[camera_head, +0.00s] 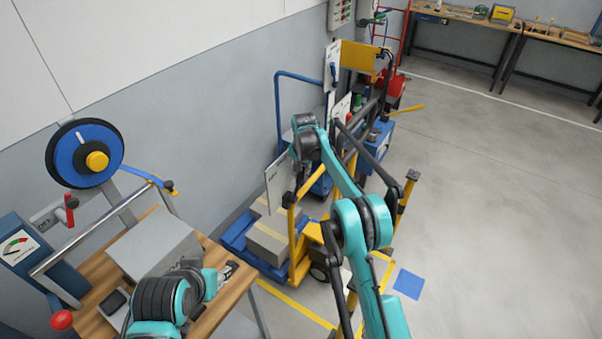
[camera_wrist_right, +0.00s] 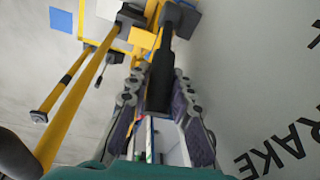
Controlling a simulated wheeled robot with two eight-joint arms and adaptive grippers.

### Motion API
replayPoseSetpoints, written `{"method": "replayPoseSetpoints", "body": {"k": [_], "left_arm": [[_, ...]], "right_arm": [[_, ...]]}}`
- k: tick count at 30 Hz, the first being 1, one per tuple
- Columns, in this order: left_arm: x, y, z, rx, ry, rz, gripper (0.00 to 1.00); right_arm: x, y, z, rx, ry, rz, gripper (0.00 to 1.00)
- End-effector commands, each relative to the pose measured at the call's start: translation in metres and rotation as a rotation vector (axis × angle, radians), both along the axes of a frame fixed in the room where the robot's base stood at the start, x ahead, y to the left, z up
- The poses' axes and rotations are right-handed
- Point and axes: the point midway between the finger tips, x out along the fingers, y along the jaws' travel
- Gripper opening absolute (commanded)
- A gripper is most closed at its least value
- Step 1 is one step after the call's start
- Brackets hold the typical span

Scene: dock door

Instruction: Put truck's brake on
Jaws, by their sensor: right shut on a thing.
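The truck (camera_head: 302,262) is a yellow frame on wheels standing by the wall. A white sign board (camera_head: 279,184) stands beside it; in the right wrist view its black letters read "RAKE" (camera_wrist_right: 275,155). My right gripper (camera_head: 302,168) is beside that board, with its arm reaching over the truck. In the right wrist view my right gripper (camera_wrist_right: 159,84) is shut around a black lever (camera_wrist_right: 163,62), which runs between its fingers toward the yellow frame. My left arm is low at the left over the wooden bench; its fingers are not clear.
A blue cart base with a grey box (camera_head: 268,243) is close to the truck. The bench (camera_head: 87,297) with a blue reel (camera_head: 72,170) is at the left. A blue floor mark (camera_head: 409,284) lies right of the truck. The floor farther right is clear.

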Motion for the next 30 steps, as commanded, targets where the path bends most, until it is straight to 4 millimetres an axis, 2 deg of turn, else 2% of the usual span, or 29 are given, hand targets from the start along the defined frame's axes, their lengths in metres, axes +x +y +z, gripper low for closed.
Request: {"method": "replayPoseSetpoints", "body": {"k": [9,10,11,22,26,30], "left_arm": [[0.000,0.000,0.000,0.000,0.000,0.000,0.44],[0.000,0.000,0.000,0.000,0.000,0.000,0.44],[0.000,0.000,0.000,0.000,0.000,0.000,0.44],[0.000,0.000,0.000,0.000,0.000,0.000,0.44],[0.000,0.000,0.000,0.000,0.000,0.000,0.44],[0.000,0.000,0.000,0.000,0.000,0.000,0.44]], "right_arm": [[0.000,0.001,0.000,0.003,0.000,0.000,0.00],[0.000,0.001,0.000,0.002,0.000,-0.001,0.29],[0.000,0.001,0.000,0.002,0.000,-0.001,0.31],[-0.001,0.000,0.006,0.001,0.000,-0.001,0.31],[-0.004,-0.001,0.025,0.001,0.000,-0.001,0.31],[-0.009,-0.002,0.056,0.001,0.000,-0.001,0.31]]}}
